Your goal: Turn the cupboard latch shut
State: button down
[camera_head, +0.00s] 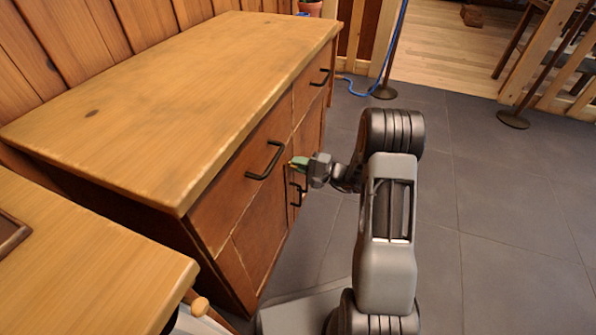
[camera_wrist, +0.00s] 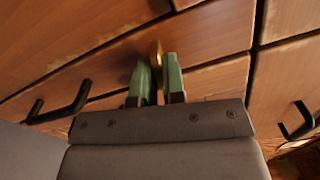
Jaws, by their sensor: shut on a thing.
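The wooden cupboard (camera_head: 248,228) has reddish-brown doors and drawers under a light worktop. In the wrist view, the latch (camera_wrist: 155,54) is a small brass piece on the cupboard front, close to the seam between panels. My gripper (camera_wrist: 160,78), with green fingertips, is shut on the latch, one finger on each side of it. In the head view my gripper (camera_head: 297,162) reaches the cupboard front just right of a black drawer handle (camera_head: 266,160). The latch is hidden there by the fingers. Its exact angle is hard to tell.
Black handles stick out on both sides of my gripper, one at the left (camera_wrist: 62,104) and one at the right (camera_wrist: 297,122) in the wrist view. Another wooden counter (camera_head: 90,265) stands at the near left.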

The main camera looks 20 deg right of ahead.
jog(key=shift+d+n+b, duration=0.1)
jog(key=shift+n+b, duration=1.1)
jog(key=shift+b, duration=0.05)
jog(key=shift+w+r+n, duration=0.1)
jog(key=shift+n, duration=0.2)
jog(key=c, duration=1.2)
grip_release()
jog(key=p+v, duration=0.3)
jog(key=v, duration=1)
jog(key=shift+s+d, duration=0.3)
